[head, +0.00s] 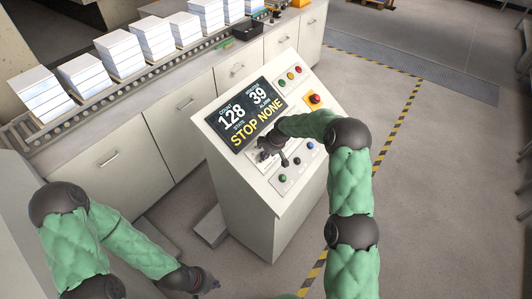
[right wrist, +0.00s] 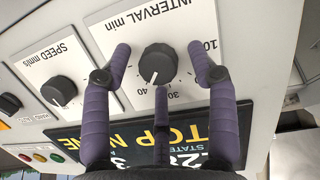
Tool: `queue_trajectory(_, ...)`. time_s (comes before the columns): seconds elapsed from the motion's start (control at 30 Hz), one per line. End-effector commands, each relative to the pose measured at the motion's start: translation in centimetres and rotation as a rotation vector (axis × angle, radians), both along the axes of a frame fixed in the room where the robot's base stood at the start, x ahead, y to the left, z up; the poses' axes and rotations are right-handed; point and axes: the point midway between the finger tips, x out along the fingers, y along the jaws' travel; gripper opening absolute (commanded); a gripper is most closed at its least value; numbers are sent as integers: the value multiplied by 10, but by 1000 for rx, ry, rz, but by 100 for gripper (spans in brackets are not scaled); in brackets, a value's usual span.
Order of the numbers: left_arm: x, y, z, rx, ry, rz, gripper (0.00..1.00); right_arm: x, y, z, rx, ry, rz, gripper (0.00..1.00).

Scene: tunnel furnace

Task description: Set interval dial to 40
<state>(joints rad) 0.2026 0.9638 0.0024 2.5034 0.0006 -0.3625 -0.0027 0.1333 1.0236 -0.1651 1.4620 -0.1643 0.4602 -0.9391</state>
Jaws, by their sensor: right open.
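The interval dial (right wrist: 158,64) is a black round knob on the white panel, under the lettering "INTERVAL min". Its white mark points toward the picture's bottom, between the printed 40 and 30. My right gripper (right wrist: 161,70) is open, with two purple fingers on either side of the dial and a third below it. The side fingers stand apart from the knob; whether the third finger touches it I cannot tell. In the head view my right gripper (head: 270,146) is over the console's sloping panel and hides the dial. My left gripper (head: 205,281) is low at the bottom; its fingers are too small to judge.
The speed dial (right wrist: 59,90) sits beside the interval dial. The console display (head: 246,112) reads 128, 39 and "STOP NONE". A red emergency button (head: 315,99) and coloured buttons are on the panel. A conveyor (head: 100,100) with white stacks runs behind. Floor at right is clear.

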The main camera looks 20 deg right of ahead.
Motion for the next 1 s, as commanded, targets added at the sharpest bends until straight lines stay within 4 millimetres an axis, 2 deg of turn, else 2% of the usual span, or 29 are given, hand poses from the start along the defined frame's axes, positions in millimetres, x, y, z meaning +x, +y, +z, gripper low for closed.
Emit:
queue_trajectory(0.1, 0, 0, 0, 0, 0, 0, 0, 0, 0, 0, 0, 0, 0, 59)
queue_trajectory(0.3, 0, 0, 0, 0, 0, 0, 0, 0, 1, 0, 0, 0, 0, 5)
queue_trajectory(0.47, 0, 0, -1, 0, 0, 0, 0, 0, 1, 0, 2, 0, 0, 5)
queue_trajectory(0.73, 0, 0, -16, 0, 0, 0, 0, 1, 1, -1, 30, 20, -50, 5)
queue_trajectory(1.0, 0, 0, -14, 0, 0, 0, 0, 1, 2, 1, 33, 22, -53, 5)
